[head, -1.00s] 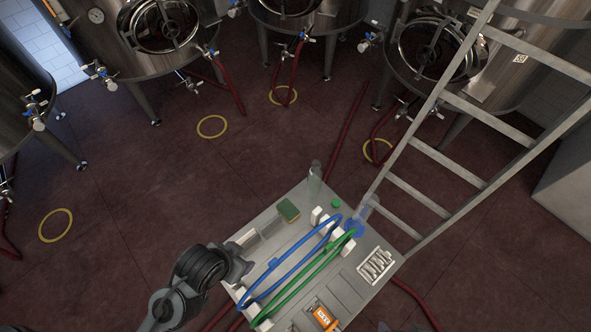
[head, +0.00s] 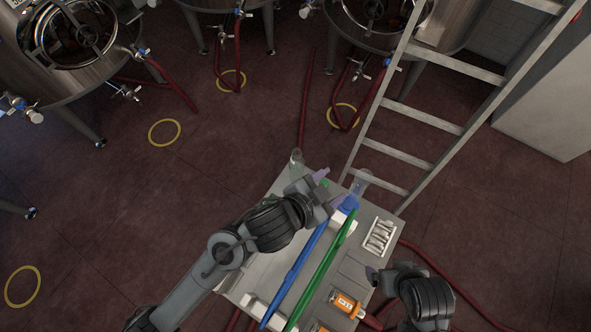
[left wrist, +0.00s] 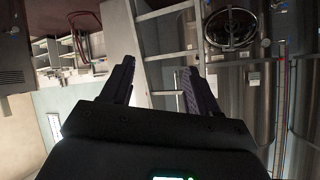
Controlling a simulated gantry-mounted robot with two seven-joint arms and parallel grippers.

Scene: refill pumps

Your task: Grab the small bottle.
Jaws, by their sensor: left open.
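No small bottle shows clearly. A clear vessel (head: 296,157) stands at the table's far corner, its lower part hidden behind my left gripper. Another clear vessel (head: 362,180) stands with a blue part (head: 350,202) at the right edge; I cannot tell which is the small bottle. My left gripper (head: 328,188) is open above the table's far end, between these two vessels in the picture. In the left wrist view its fingers (left wrist: 158,85) are apart with nothing held between them. My right gripper (head: 373,275) is at the table's right side; its jaw state is unclear.
Steel tanks (head: 75,45) stand further back.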

